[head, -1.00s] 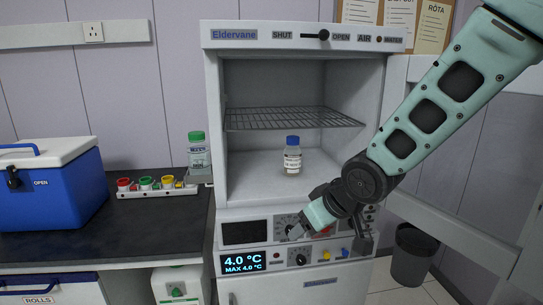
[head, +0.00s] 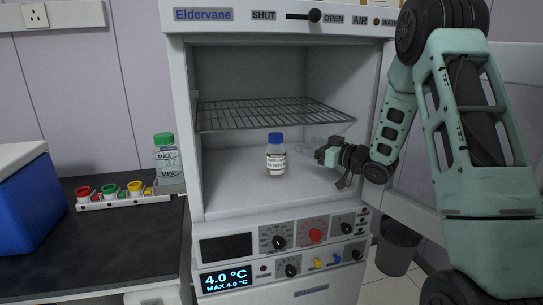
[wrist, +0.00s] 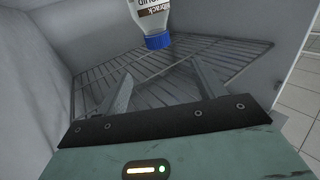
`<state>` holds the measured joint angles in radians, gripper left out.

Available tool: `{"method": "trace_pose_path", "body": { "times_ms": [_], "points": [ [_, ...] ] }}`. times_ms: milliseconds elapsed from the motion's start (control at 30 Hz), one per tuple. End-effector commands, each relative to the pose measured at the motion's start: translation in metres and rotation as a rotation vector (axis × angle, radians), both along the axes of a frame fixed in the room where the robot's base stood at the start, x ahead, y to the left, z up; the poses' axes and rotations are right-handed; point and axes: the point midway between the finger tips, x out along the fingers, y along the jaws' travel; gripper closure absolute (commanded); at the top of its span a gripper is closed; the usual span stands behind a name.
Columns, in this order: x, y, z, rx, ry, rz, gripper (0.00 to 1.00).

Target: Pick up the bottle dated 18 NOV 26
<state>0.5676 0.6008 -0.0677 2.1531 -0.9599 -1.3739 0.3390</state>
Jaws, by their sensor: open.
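A small clear bottle with a blue cap and a white label (head: 276,158) stands upright on the floor of the open white cabinet, below the wire shelf. Its label is too small to read a date. In the wrist view the bottle (wrist: 152,14) shows at the top edge, cap downward in the picture, with part of its label text cut off. My gripper (head: 305,146) is inside the cabinet opening, to the right of the bottle and apart from it. Its two fingers (wrist: 162,72) are spread, with nothing between them.
The wire shelf (head: 270,114) spans the cabinet above the bottle. The cabinet door (head: 510,90) stands open at right, behind my arm. A green-capped bottle (head: 167,160) stands outside at left, beside a rack of coloured knobs (head: 112,196). The chamber floor around the bottle is clear.

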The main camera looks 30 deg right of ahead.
Motion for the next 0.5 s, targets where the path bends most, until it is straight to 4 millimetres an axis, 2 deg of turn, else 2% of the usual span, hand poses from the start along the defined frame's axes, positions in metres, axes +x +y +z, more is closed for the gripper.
{"method": "trace_pose_path", "body": {
  "times_ms": [33,300,500],
  "points": [
    [0.012,0.005,0.003,0.0,0.0,0.004,0.31],
    [0.064,0.021,0.003,0.0,0.0,0.002,0.31],
    [0.085,0.027,0.001,-0.001,0.001,-0.001,0.31]
  ]
}}
